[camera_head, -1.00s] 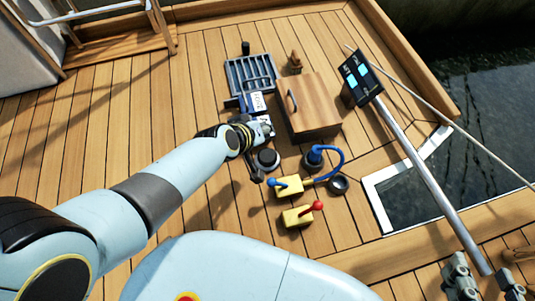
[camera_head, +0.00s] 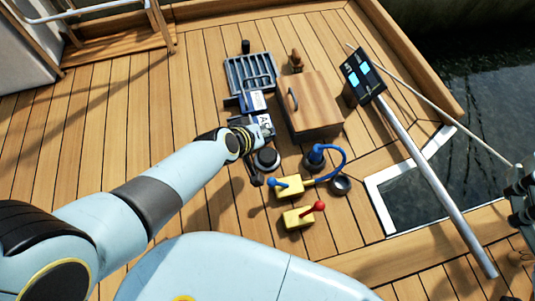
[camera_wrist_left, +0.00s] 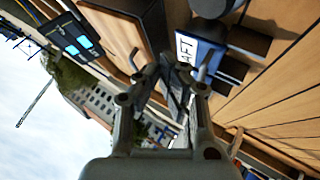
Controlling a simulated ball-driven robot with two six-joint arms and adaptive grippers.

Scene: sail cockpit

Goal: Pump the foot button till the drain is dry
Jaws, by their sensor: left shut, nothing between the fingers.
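A dark round foot button (camera_head: 267,158) sits on the teak deck, just below my left gripper in the head view. My left gripper (camera_head: 266,130) is shut and empty, held above the deck beside the button; I cannot tell the exact gap. In the wrist view its fingers (camera_wrist_left: 178,75) point toward a blue "AFT" label (camera_wrist_left: 188,48). The grey drain grate (camera_head: 250,73) lies farther back; I cannot tell whether it holds water. Part of my right gripper (camera_head: 522,195) shows at the right edge, cut off.
A wooden box with a handle (camera_head: 312,105) stands right of the button. Yellow blocks, one with a blue hose (camera_head: 289,186) and one with a red knob (camera_head: 298,218), are nearer. A display (camera_head: 362,76) on a pole leans at right. Open deck lies left.

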